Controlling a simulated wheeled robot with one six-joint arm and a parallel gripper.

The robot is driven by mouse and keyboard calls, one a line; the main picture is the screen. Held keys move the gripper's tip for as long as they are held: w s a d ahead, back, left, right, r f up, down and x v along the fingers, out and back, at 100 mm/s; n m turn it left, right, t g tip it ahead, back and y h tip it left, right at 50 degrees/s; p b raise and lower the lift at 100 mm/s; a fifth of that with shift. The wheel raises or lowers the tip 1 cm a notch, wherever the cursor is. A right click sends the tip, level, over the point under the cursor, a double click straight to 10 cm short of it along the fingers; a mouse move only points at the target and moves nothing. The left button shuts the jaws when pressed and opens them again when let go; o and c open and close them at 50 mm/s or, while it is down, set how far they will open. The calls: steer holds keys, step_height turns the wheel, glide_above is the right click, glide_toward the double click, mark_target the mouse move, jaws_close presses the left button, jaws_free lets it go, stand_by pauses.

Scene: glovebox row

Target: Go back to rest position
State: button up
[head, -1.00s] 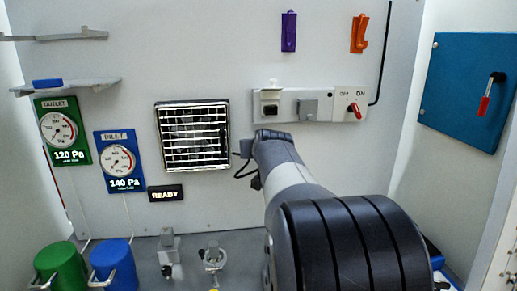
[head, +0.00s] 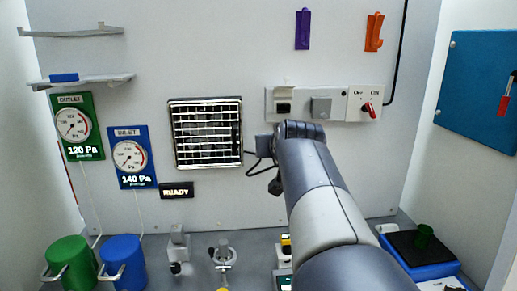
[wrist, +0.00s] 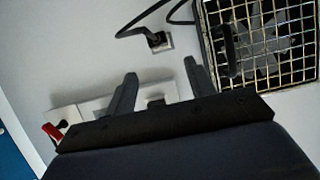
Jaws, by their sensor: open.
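My arm reaches up in the middle of the head view, in front of the back wall. My gripper (wrist: 160,86) shows in the wrist view with its two dark fingers spread apart and nothing between them. Behind the fingers is the white switch panel (wrist: 88,108), partly hidden by the gripper body. In the head view the fingers are hidden behind my arm, and the switch panel (head: 342,104) with its red OFF/ON switch (head: 368,109) is just above the arm's end.
A fan grille (head: 207,134) is left of my arm. Green (head: 72,264) and blue (head: 122,262) canisters stand lower left. A blue wall panel (head: 478,88) is at right. Shelves (head: 80,80) jut out at left.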

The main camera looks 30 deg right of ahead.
steer(key=shift+s+a+r, duration=0.2)
steer(key=shift+s+a, duration=0.05)
steer(key=shift+s, duration=0.2)
steer(key=p+x, duration=0.1)
steer(key=x, duration=0.9)
steer(key=shift+w+d+f+p, duration=0.1)
steer(key=shift+w+f+p, duration=0.15)
steer(key=shift+w+p, duration=0.05)
steer(key=shift+s, duration=0.15)
